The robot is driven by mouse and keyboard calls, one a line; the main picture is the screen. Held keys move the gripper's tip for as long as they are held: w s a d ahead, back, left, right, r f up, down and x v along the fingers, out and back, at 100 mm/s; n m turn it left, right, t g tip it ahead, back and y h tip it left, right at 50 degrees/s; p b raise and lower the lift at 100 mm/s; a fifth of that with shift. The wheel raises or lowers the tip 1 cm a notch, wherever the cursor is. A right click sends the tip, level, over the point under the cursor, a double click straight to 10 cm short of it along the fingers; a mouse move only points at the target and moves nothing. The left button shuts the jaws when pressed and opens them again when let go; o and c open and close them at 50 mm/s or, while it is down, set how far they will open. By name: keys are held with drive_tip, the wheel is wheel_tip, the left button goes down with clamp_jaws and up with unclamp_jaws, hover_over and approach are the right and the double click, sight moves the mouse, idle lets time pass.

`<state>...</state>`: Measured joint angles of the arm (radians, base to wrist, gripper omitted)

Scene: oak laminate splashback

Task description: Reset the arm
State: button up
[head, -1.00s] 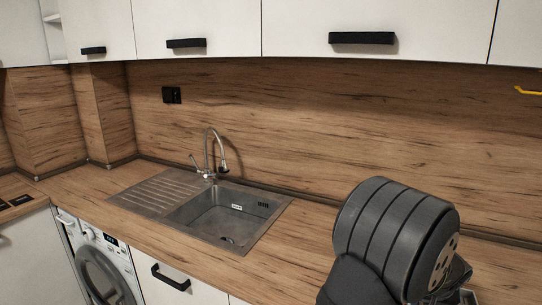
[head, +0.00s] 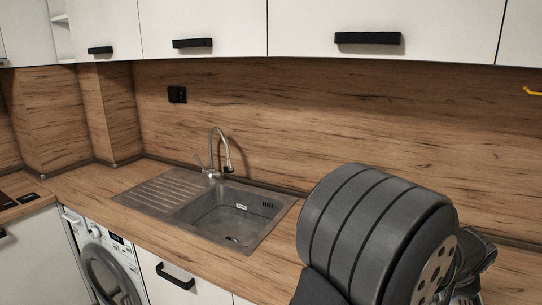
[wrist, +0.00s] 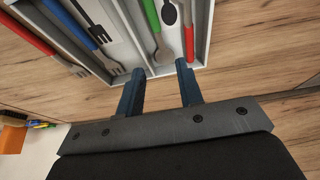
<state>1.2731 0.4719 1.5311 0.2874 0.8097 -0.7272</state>
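My gripper (wrist: 161,68) shows in the wrist view with its two blue fingers apart and nothing between them. Its fingertips are at the near edge of a light grey cutlery tray (wrist: 205,35); I cannot tell how far above it they are. In the head view my dark arm covers the right foreground, and my fingers cannot be made out there.
A steel sink (head: 215,218) with a tap (head: 222,150) is set in the wooden counter (head: 262,262). A washing machine (head: 105,262) stands below at left. White upper cabinets (head: 350,20) line the wall. An orange object (wrist: 12,138) shows at the wrist view's left edge.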

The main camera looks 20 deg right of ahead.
drive_tip(key=v, duration=0.9)
drive_tip(key=x, duration=1.7)
drive_tip(key=shift+w+d+f, duration=0.1)
drive_tip(key=shift+w+f, duration=0.05)
drive_tip(key=shift+f, duration=0.2)
drive_tip(key=shift+w+d+r, duration=0.1)
drive_tip(key=shift+d+r, duration=0.1)
drive_tip(key=shift+r, duration=0.1)
wheel_tip(320, 180, up, 11)
drive_tip(key=shift+a, duration=0.15)
